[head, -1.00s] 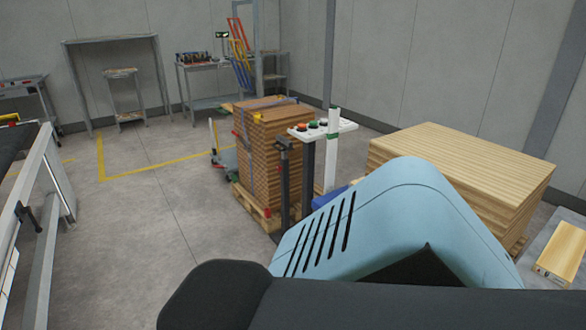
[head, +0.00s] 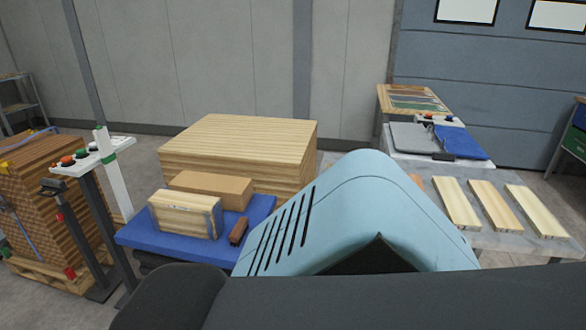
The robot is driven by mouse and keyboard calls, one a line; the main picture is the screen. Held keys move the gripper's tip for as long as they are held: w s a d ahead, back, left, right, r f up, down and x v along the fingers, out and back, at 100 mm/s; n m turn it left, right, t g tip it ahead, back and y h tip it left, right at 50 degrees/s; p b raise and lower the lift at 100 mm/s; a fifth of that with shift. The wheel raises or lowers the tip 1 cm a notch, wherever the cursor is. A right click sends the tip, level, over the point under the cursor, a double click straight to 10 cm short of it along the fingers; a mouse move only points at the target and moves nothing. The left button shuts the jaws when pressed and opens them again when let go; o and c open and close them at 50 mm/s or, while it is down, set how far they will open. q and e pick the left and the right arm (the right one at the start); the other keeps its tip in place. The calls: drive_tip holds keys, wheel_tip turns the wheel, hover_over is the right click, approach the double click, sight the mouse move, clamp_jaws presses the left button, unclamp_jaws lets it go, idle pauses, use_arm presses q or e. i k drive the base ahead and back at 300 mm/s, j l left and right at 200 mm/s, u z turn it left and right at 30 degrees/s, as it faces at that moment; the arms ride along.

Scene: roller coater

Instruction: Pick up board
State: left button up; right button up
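Several light wooden boards lie apart from each other on a grey table at the right: a left one (head: 455,202), a middle one (head: 495,206) and a right one (head: 536,211). A large stack of pale boards (head: 240,142) stands in the middle, behind a blue-topped surface. Which board the task means I cannot tell. My blue and black arm parts fill the lower middle and hide part of the grey table and the blue surface. Neither gripper shows in the view.
A blue-topped surface (head: 140,235) carries a wooden block (head: 183,216), a brown box (head: 210,187) and a small brown piece (head: 238,231). A button post (head: 92,155) and a strapped brown stack (head: 40,200) stand left. A sample table (head: 385,103) is at the back right.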

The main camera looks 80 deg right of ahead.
sight(456, 205)
drive_tip(key=z, duration=3.7)
drive_tip(key=i+l+z, duration=0.1)
drive_tip(key=i+z, duration=0.15)
drive_tip(key=i, duration=0.2)
drive_tip(key=i+z, duration=0.25)
drive_tip(key=i, duration=0.2)
